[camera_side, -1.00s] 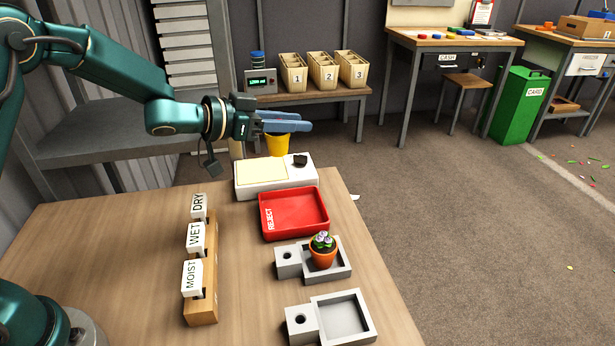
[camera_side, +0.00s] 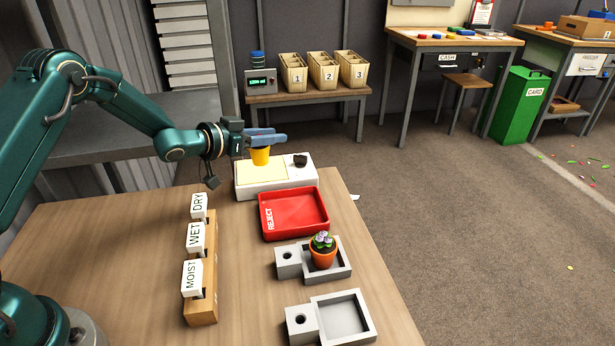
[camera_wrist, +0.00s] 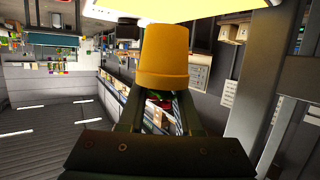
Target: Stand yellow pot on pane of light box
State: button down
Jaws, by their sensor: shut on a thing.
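The yellow pot (camera_side: 260,156) is held between the fingers of my gripper (camera_side: 266,140), just above or at the pane of the light box; I cannot tell whether it touches. The light box (camera_side: 300,178) is white, with a pale yellow pane (camera_side: 262,176) on its left part and a dark knob at its right. In the wrist view the pot (camera_wrist: 163,58) fills the middle between my gripper's fingers (camera_wrist: 160,100), and the bright pane (camera_wrist: 165,8) lies along the top edge.
A red REJECT tray (camera_side: 295,213) stands in front of the light box. An orange pot with a plant (camera_side: 323,251) sits in a grey holder; another grey holder (camera_side: 332,318) is empty. A wooden rack (camera_side: 203,285) carries the DRY, WET and MOIST tags.

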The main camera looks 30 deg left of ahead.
jog(key=shift+f, duration=0.9)
jog(key=shift+f, duration=0.1)
jog(key=c, duration=0.6)
grip_release()
